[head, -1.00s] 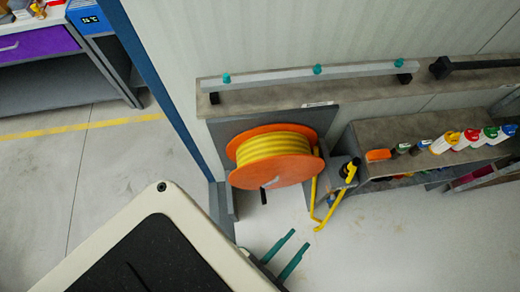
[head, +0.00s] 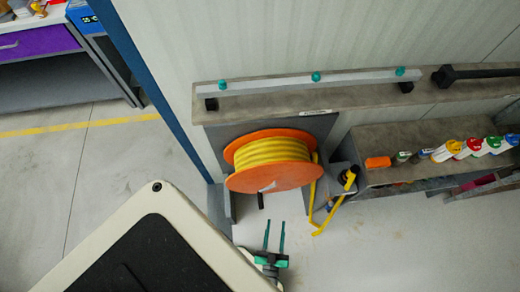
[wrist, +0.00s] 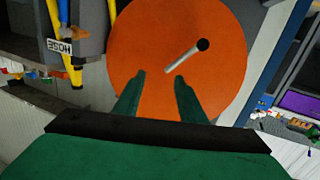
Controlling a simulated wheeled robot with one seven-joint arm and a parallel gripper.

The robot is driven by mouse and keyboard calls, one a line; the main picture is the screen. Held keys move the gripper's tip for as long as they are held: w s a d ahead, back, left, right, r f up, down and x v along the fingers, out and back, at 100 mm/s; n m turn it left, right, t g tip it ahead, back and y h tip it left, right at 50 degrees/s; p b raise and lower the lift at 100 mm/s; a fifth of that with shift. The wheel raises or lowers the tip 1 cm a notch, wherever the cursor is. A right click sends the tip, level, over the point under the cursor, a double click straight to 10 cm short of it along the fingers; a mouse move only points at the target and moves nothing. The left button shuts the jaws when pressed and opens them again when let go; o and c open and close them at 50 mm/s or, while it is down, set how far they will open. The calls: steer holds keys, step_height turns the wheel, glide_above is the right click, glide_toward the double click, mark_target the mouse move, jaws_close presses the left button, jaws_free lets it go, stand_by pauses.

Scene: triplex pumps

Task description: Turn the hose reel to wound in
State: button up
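The hose reel (head: 285,178) has orange side discs and yellow hose wound around its drum. It is mounted low at the wall. A short dark crank handle (head: 261,200) sticks out from its front disc. In the wrist view the orange disc (wrist: 135,40) fills the middle, with the pale handle with a black end (wrist: 186,56) just beyond the fingertips. My gripper (head: 275,221) is open and empty in front of the reel, below the handle in the head view. In the wrist view its two green fingers (wrist: 160,75) are apart, with the handle not between them.
A "HOSE" label (wrist: 60,47) shows in the wrist view. A shelf with several bottles (head: 440,153) stands to the right. A blue post (head: 160,90) stands left of the reel.

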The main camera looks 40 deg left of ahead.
steer(key=a+f+n+g+y, duration=0.1)
steer(key=a+f+g+y, duration=0.15)
steer(key=a+f, duration=0.35)
steer(key=y, duration=0.1)
glide_toward(259, 189)
steer(key=x, duration=0.4)
steer(key=r+x, duration=0.1)
steer(key=x, duration=0.1)
steer(key=shift+w, duration=0.1)
steer(key=shift+c, duration=0.6)
jaws_close()
